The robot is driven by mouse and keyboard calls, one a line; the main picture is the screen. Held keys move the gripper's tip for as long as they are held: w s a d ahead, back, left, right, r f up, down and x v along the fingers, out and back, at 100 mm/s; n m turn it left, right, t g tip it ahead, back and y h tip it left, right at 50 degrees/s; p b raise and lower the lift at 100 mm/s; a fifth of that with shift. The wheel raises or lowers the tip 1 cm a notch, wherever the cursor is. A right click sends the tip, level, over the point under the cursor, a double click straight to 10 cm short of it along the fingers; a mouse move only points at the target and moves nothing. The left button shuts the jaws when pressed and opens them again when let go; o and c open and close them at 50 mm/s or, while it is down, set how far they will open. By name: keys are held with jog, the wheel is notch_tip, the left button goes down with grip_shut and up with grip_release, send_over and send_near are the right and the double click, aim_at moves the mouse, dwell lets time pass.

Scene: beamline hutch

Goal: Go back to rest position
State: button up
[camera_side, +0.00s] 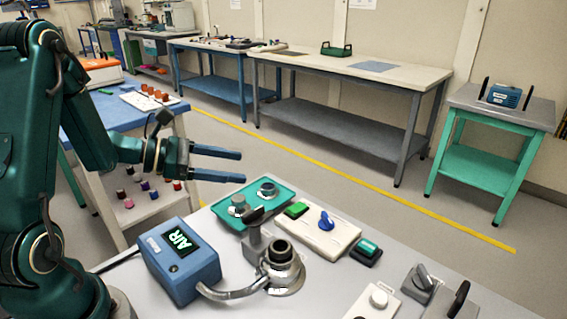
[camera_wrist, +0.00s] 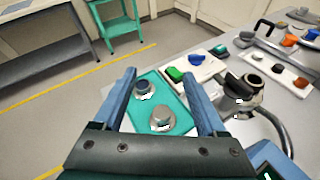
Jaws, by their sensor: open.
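My gripper (camera_side: 218,165) is open and empty in the side view, its two blue fingers apart and pointing right. It is held in the air above and behind the teal tray (camera_side: 288,194) on the grey work table (camera_side: 330,286). In the wrist view the two fingers (camera_wrist: 165,98) frame the teal tray (camera_wrist: 125,124), which holds two round metal pieces (camera_wrist: 144,86) (camera_wrist: 162,119). Nothing is between the fingertips.
Near the tray are a blue box with a lit AIR display (camera_side: 179,262), a metal fitting with a hose (camera_side: 281,268), and a pale board (camera_side: 347,234) with green and blue parts. A blue-topped cart (camera_side: 75,115) stands at left. Benches line the wall.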

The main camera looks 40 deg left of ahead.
jog(key=s+d+r+m+g+h, duration=0.2)
jog(key=d+r+m, duration=0.1)
jog(key=d+m, duration=0.3)
jog(key=s+d+r+m+g+h, duration=0.2)
jog(key=d+r+m+g, duration=0.15)
jog(key=d, duration=0.35)
jog(key=s+d+m+g+y, duration=0.2)
jog(key=s+d+m+g, duration=0.1)
jog(key=s+d+m, duration=0.45)
jog(key=s+a+f+m+t+y, duration=0.2)
jog(key=s+a+m+y, duration=0.4)
jog(key=m, duration=0.5)
jog(key=a+y, duration=0.2)
jog(key=a, duration=0.1)
jog(key=shift+a, duration=0.4)
